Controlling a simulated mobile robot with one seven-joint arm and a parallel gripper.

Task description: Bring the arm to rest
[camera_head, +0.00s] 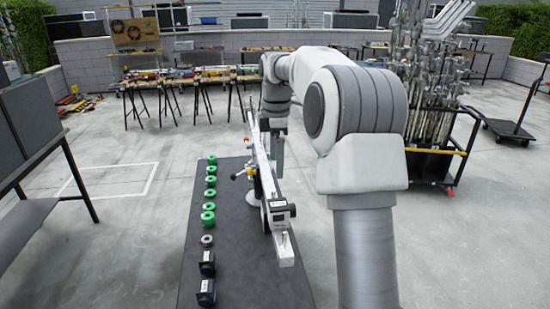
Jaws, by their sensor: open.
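My arm rises at the right and reaches away over the dark mat (235,262). My gripper (278,168) hangs down at the far end of the arm, small in the view. I see nothing held in it, and its jaws are open. A long pale bar-like device (262,170) with a small dark box on it stands on the mat, close beside my gripper in the picture. I cannot tell whether they touch.
Several green round pieces (208,217), a grey ring piece (207,240) and dark blocks (206,292) line the mat's left side. A rack of metal stands (432,95) is at the right. Tool tables (190,80) stand behind. A dark shelf (30,210) is at the left.

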